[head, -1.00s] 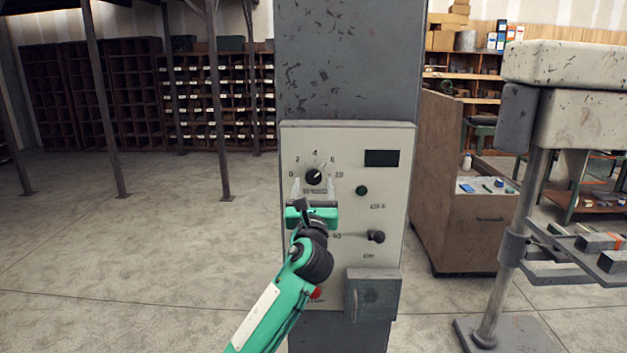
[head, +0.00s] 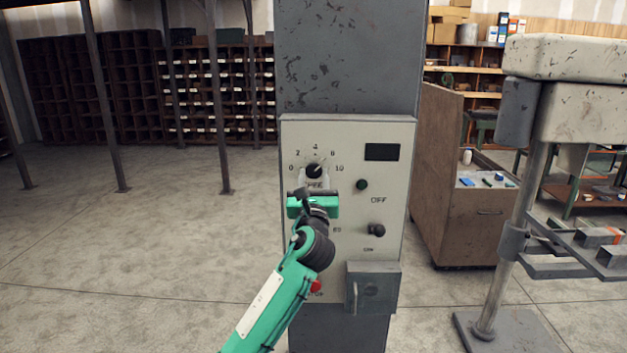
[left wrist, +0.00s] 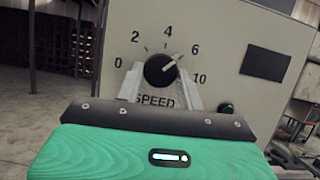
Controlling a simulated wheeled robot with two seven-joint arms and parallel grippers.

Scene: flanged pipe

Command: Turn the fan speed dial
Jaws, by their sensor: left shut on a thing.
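The fan speed dial (head: 314,171) is a round black knob with a pale pointer line, high on the left of a cream control panel (head: 389,215). Its printed scale runs from 0 to 10, with SPEED below. In the left wrist view the dial (left wrist: 160,70) has its pointer up and to the right, near the 6. My left gripper (head: 314,179) reaches it from below, its pale fingers on either side of the knob and shut on it. The fingers also show in the left wrist view (left wrist: 161,82). My right gripper is not in view.
The panel also has a dark display (head: 381,152), a dark green button (head: 362,184), a black OFF/ON switch (head: 376,230), a red button (head: 315,286) and a grey box (head: 373,288). A machine on a metal post (head: 497,270) stands at right. Floor at left is clear.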

